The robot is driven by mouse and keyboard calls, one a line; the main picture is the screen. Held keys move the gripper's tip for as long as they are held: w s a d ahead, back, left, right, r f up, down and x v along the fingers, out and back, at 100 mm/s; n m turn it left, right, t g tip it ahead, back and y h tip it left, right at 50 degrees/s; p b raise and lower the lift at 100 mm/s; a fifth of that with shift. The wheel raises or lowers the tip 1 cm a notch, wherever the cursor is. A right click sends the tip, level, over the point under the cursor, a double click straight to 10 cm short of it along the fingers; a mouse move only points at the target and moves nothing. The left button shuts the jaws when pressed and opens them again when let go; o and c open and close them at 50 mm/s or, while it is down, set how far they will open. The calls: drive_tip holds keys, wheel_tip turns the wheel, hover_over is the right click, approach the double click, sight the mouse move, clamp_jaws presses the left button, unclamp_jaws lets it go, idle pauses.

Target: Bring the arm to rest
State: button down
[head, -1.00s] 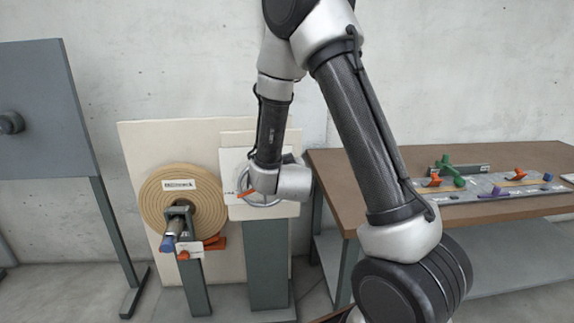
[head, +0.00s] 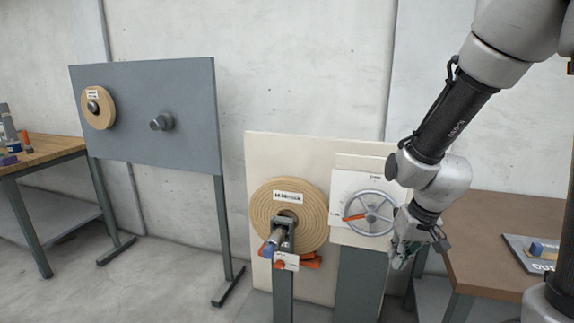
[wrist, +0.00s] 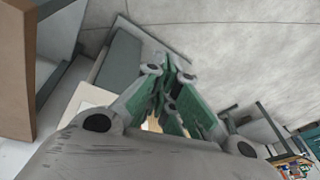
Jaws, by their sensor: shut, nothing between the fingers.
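My gripper (head: 402,254) hangs at the end of my bent arm, at the right in the head view. It appears in front of the right edge of the white handwheel panel, low beside the brown table. In the wrist view the green fingers of my gripper (wrist: 172,92) are together, with nothing between them. The spoked handwheel (head: 370,212) with its orange handle is left of my gripper and apart from it in the picture. The wound tan spiral disc (head: 262,212) with a label sits on the cream board farther left.
A grey board (head: 190,100) on legs holds a smaller tan roll (head: 98,108) and an empty-looking peg (head: 161,122). A wooden bench (head: 50,147) stands at the far left, a brown table (head: 480,235) at the right.

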drive_tip(key=s+d+r+t, duration=0.1)
drive_tip(key=s+d+r, duration=0.3)
drive_tip(key=s+r, duration=0.3)
drive_tip(key=s+d+r+h, duration=0.1)
drive_tip(key=s+d+r, duration=0.4)
drive_tip(key=r, duration=0.6)
drive_tip(key=s, duration=0.2)
drive_tip(key=shift+s+d+r+t+h, duration=0.25)
drive_tip(key=shift+s+r+t+h, duration=0.05)
drive_tip(key=shift+s+r+t, duration=0.1)
